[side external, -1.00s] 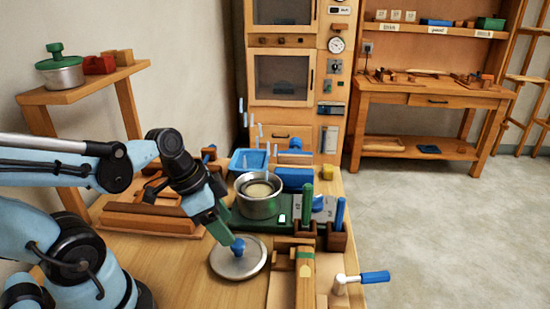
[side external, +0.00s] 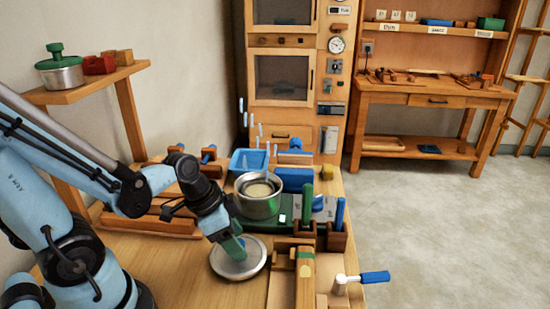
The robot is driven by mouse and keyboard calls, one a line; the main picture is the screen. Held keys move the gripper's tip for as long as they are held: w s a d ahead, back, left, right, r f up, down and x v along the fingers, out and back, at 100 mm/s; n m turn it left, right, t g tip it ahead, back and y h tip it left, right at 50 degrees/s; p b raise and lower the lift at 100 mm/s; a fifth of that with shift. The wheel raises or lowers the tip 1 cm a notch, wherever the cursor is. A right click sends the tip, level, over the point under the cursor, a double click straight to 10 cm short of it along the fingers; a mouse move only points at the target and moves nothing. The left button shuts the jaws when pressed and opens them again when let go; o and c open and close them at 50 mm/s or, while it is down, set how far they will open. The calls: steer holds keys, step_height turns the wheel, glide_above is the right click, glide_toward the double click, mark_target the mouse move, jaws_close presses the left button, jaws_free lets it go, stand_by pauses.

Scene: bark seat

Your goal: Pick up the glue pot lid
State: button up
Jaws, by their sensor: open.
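The glue pot lid (side external: 252,265), a flat silver disc, lies on the wooden bench top in front of the glue pot. Its blue knob, seen earlier, is mostly hidden now. My gripper (side external: 236,248), with green fingers, is tilted down right over the lid's middle, at the knob. It is open, and I cannot tell whether the fingers touch the knob or straddle it. The open metal glue pot (side external: 258,207) stands on a green base (side external: 242,223) behind the lid, with tan contents.
A wooden clamp block (side external: 305,278) and a blue-handled tool (side external: 374,277) lie right of the lid. A tool holder (side external: 337,240) with upright handles stands behind them. A blue tray (side external: 248,161) is at the back. A shelf (side external: 85,86) at left holds a green-lidded pot (side external: 60,75).

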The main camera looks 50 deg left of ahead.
jaws_close()
stand_by(0.5)
steer(key=shift+r, duration=0.2)
step_height(320, 180, up, 10)
steer(key=shift+f, duration=0.25)
stand_by(0.8)
